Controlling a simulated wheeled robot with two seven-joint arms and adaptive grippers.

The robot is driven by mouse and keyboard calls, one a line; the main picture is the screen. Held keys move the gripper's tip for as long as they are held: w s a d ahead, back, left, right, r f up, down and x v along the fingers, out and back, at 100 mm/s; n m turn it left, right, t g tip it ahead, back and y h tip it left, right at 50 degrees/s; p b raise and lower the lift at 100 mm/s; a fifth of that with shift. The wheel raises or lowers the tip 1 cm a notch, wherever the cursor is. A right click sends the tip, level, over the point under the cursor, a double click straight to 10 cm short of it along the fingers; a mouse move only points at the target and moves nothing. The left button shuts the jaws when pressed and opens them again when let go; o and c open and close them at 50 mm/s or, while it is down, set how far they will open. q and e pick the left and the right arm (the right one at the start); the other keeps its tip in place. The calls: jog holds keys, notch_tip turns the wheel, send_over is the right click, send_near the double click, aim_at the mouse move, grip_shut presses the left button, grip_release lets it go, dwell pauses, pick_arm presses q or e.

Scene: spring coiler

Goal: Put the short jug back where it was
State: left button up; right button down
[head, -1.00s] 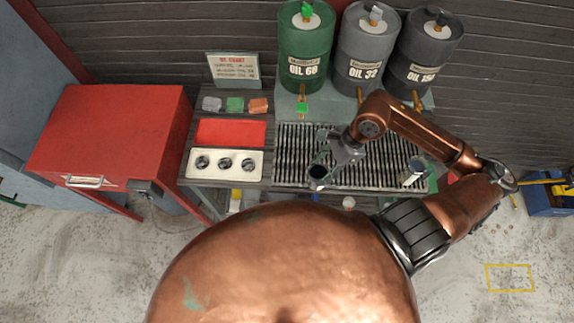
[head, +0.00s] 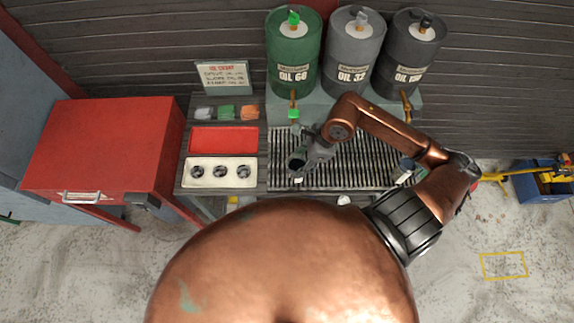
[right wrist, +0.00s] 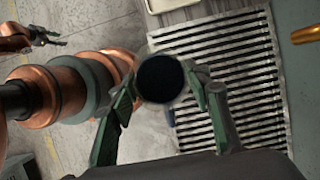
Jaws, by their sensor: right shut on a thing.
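The short jug, seen from above with a round dark mouth (head: 296,163), is in my right gripper (head: 303,158), over the left part of the slatted drip grate (head: 345,180). In the right wrist view the jug (right wrist: 161,78) sits between the two fingers of my right gripper (right wrist: 160,98), with the grate behind it. The jug's underside is hidden, so I cannot tell whether it touches the grate. My left gripper (right wrist: 42,38) shows small at the upper left of the wrist view, away from the jug; its opening is unclear.
Green (head: 293,55), grey (head: 350,55) and dark (head: 407,58) oil drums stand behind the grate. Another vessel (head: 405,168) stands at the grate's right. Left are a red tray (head: 222,140), a white tray (head: 188,174) with three round parts, and a red cabinet (head: 105,145).

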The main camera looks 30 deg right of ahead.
jog(key=w+f, duration=0.1)
jog(key=w+a+f, duration=0.1)
jog(key=f, duration=0.1)
jog(key=w+f, duration=0.2)
jog(key=shift+a, duration=0.35)
jog(key=f, duration=0.1)
jog(key=f+p, duration=0.1)
jog(key=f, duration=0.2)
jog(key=shift+w+a, duration=0.1)
jog(key=shift+w, duration=0.15)
jog(key=shift+f, duration=0.15)
jog(key=c, duration=1)
grip_release()
jog(key=shift+c, duration=0.2)
